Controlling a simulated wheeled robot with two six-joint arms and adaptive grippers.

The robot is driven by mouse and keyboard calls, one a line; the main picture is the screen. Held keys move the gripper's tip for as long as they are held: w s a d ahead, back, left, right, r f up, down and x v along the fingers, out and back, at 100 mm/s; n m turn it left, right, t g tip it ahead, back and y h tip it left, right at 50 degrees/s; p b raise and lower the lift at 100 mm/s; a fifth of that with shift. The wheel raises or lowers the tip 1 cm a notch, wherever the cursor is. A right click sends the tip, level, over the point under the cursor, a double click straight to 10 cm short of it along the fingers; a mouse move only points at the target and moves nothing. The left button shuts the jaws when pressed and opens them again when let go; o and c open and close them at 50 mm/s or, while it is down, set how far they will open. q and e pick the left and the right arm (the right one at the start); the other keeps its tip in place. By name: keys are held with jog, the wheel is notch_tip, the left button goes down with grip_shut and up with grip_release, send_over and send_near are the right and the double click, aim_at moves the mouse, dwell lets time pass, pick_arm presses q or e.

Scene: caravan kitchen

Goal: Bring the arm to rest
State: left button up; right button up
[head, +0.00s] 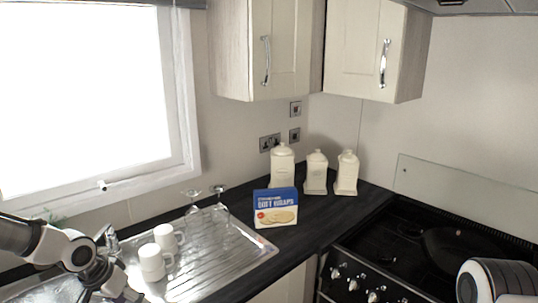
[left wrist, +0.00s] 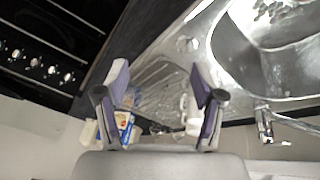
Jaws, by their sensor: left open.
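My left arm comes in from the left edge of the head view, over the sink end of the counter. My left gripper (left wrist: 160,85) shows in the left wrist view with its two fingers spread apart and nothing between them. In the head view it is at the bottom left, partly cut off by the frame edge. Part of my right arm shows at the bottom right of the head view, over the stove side; its gripper is out of view.
Two white cups (head: 152,262) (head: 166,238) and upturned glasses (head: 220,205) stand on the metal drainer (head: 215,262). A blue-and-white box (head: 275,208) and three lidded canisters (head: 316,173) stand behind. A stove (head: 385,250) with a dark pan (head: 460,250) is right.

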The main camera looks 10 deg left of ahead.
pick_arm(q)
jog(key=s+d+f+g+b, duration=0.1)
jog(key=s+d+f, duration=0.55)
jog(key=f, duration=0.35)
jog(key=s+d+f+g+b, duration=0.1)
jog(key=s+d+f+g, duration=0.1)
jog(key=s+d+f, duration=0.55)
jog(key=s+d+f+n+y+b, duration=0.1)
jog(key=s+d+f, duration=0.1)
jog(key=s+f, duration=0.5)
jog(key=shift+s+f+g, duration=0.3)
jog(key=shift+s+f, duration=0.05)
jog(key=shift+f, duration=0.4)
jog(key=shift+y, duration=0.6)
jog(key=s, duration=0.2)
jog(key=s+f, duration=0.1)
jog(key=s, duration=0.1)
jog(key=shift+f, duration=0.15)
jog(key=c, duration=0.6)
jog(key=shift+a, duration=0.1)
